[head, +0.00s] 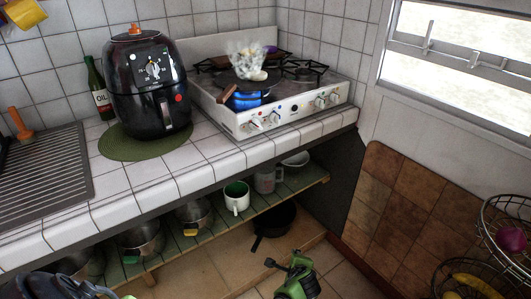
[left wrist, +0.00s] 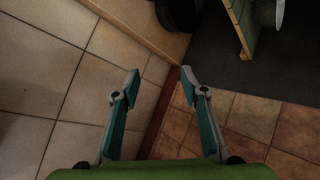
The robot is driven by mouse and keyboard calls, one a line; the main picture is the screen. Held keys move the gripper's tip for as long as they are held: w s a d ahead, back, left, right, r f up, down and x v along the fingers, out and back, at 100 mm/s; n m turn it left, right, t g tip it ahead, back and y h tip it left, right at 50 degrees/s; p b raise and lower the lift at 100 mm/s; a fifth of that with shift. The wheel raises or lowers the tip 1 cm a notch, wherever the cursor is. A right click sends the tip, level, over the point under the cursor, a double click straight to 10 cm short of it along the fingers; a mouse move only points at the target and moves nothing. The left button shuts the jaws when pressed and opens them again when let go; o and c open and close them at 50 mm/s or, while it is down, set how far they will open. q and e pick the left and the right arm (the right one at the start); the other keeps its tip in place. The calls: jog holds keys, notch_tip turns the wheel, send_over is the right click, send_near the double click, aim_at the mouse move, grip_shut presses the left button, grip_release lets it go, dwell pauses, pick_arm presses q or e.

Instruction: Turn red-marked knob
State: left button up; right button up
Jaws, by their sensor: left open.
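Small reddish spots show near the knobs, but which knob is marked is too small to tell. The black air fryer (head: 150,85) left of the stove has a front dial and a red spot (head: 179,98). My left gripper (head: 283,262) is low over the floor, well below the stove. Its fingers are apart and empty in the left wrist view (left wrist: 160,85). My right gripper is not seen.
The open shelf (head: 165,244) holds pots and a mug (head: 236,197). A black pan (head: 272,222) lies below. A wire basket (head: 500,245) stands at right. Floor between is clear.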

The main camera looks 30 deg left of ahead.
aim_at(260, 128)
pick_arm(q)
jog(key=w+a+r+t+y+b, duration=0.1)
jog(key=w+r+y+b, duration=0.2)
jog(key=r, duration=0.5)
jog(key=w+a+r+m+t+y+b, duration=0.1)
jog(key=w+r+b, duration=0.1)
jog(key=w+r, duration=0.45)
jog(key=w+a+r+t+y+b, duration=0.1)
jog(key=w+a+r+y+b, duration=0.15)
jog(key=r, duration=0.65)
jog(key=s+a+r+n+g+y+b, duration=0.1)
jog(key=s+r+g+y+b, duration=0.15)
jog(key=r, duration=0.65)
jog(key=s+a+r+n+g+y+b, duration=0.1)
jog(key=s+a+r+n+y+b, duration=0.2)
jog(key=r, duration=0.6)
jog(key=shift+m, duration=0.6)
jog(key=b+x, duration=0.1)
jog(key=x, duration=1.1)
jog(key=shift+w, duration=0.1)
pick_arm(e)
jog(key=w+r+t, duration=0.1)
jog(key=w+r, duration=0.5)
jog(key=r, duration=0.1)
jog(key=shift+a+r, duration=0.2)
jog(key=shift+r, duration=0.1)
pick_arm(q)
jog(key=c, duration=1.1)
